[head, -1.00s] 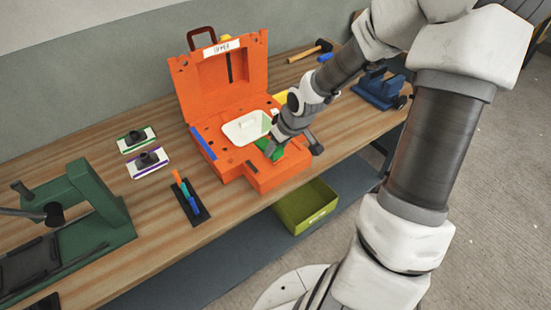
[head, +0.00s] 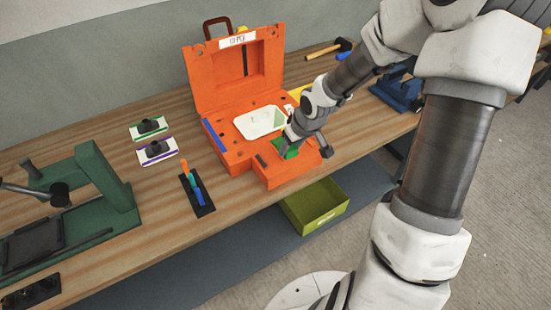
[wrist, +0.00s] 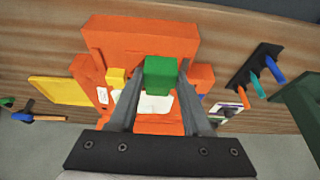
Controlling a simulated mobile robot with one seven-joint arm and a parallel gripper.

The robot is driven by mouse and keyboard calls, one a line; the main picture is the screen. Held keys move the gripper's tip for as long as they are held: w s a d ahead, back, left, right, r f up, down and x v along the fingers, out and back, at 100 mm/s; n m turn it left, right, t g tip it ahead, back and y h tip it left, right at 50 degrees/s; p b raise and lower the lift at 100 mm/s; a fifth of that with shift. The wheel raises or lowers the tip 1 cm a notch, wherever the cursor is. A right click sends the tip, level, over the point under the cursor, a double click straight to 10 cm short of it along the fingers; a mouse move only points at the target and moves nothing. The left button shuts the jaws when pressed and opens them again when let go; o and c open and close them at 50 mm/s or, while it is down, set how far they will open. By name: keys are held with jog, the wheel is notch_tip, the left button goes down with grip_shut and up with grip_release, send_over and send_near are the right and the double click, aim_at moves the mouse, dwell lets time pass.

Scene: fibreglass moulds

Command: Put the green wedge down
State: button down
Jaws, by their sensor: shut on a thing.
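The green wedge (wrist: 160,76) is held between the two fingers of my gripper (wrist: 160,88) in the wrist view. In the head view the green wedge (head: 286,150) shows partly behind my gripper (head: 291,147), over the front part of the open orange mould (head: 240,160). I cannot tell whether the wedge touches the mould. The mould's lid stands upright at the back, with a white label (head: 238,40). A white basin (head: 260,121) sits in the mould, behind and left of the wedge.
A black holder with coloured sticks (head: 197,195) lies left of the mould. Two labelled plates with dark knobs (head: 150,129) lie behind it. A green press (head: 100,190) stands at left, a blue vise (head: 398,92) at right. A yellow-green bin (head: 315,205) sits below the bench.

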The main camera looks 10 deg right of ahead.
aim_at(276, 146)
jog(key=w+a+f, duration=0.1)
jog(key=w, duration=0.1)
jog(key=w+a+f, duration=0.2)
jog(key=shift+a+b, duration=0.15)
jog(key=shift+b, duration=0.25)
jog(key=shift+f+b, duration=0.35)
jog(key=shift+f, duration=1.7)
jog(key=shift+f, duration=0.2)
jog(key=shift+c, duration=1.7)
grip_release()
jog(key=shift+r, duration=0.45)
jog(key=p+v, duration=0.3)
jog(key=v, duration=0.8)
jog(key=shift+s+r, duration=0.25)
jog(key=shift+s, duration=0.05)
